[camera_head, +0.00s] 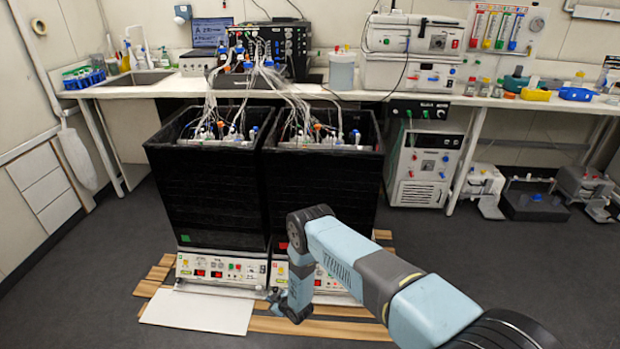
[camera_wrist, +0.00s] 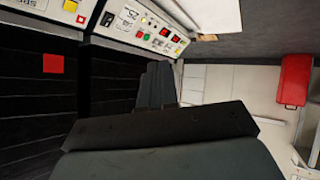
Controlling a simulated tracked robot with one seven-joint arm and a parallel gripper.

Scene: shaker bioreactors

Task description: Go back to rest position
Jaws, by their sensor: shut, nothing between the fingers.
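My arm reaches in from the lower right in the head view and bends down in front of the right shaker bioreactor. My gripper (camera_head: 277,297) is low, near the control panels at the foot of the two units. In the wrist view my gripper (camera_wrist: 158,75) shows as dark fingers close together, with nothing seen between them. The left bioreactor (camera_head: 205,195) and the right bioreactor (camera_head: 325,185) are tall black boxes with tubes on top. A control panel (camera_wrist: 150,25) with buttons and red displays lies near the fingers in the wrist view; I cannot tell the exact gap.
The bioreactors stand on a wooden pallet (camera_head: 160,273) with a white board (camera_head: 198,311) in front. A long bench (camera_head: 140,88) runs behind them. A white cabinet unit (camera_head: 422,165) stands to the right. Grey floor (camera_head: 80,300) is open at left. A red object (camera_wrist: 294,80) shows at right in the wrist view.

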